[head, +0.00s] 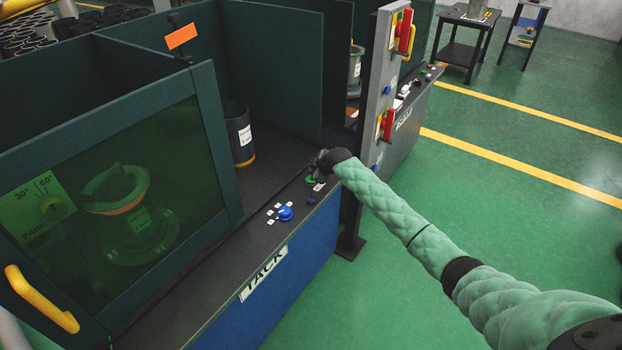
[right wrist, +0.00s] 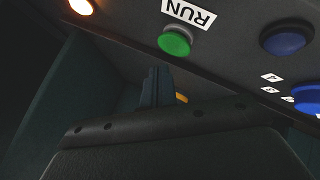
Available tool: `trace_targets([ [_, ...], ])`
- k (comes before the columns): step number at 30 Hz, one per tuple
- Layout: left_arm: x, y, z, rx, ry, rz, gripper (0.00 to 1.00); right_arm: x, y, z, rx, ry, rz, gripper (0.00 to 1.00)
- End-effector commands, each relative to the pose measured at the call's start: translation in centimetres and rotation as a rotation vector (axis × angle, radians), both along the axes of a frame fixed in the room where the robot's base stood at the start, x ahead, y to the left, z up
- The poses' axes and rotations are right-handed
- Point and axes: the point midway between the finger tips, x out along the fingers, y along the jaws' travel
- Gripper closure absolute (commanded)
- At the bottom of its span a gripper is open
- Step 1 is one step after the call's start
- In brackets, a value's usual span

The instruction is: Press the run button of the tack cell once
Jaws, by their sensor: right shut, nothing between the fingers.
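The tack cell's front ledge carries a TACK label (head: 263,272). The green run button (head: 310,180) is on this ledge, partly hidden by my right gripper (head: 322,162). In the right wrist view the whole green button (right wrist: 175,41) shows beside its RUN label (right wrist: 188,12). My right gripper's fingers (right wrist: 158,85) are shut and empty. Their tips appear just short of the button, with a small gap in the picture. The button does not look pressed. My left gripper is not in view.
A blue knob (head: 285,213) and a dark blue button (right wrist: 287,38) are close by. An orange lamp (right wrist: 82,6) glows. A dark labelled cylinder (head: 238,135) stands inside; a flanged cylinder (head: 125,205) shows through the green window. A grey post (head: 372,110) stands right of the cell.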

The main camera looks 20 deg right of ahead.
Motion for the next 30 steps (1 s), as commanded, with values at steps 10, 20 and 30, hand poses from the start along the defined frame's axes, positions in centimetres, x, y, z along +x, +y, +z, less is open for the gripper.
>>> trace_targets([
  [10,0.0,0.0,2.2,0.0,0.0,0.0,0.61,0.0,0.0,3.2,-0.001,0.0,0.001,1.0],
  [20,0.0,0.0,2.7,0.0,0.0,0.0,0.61,0.0,0.0,4.1,-0.001,0.0,0.001,1.0],
  [30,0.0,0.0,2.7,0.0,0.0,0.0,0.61,0.0,0.0,4.1,0.0,0.0,0.0,1.0],
])
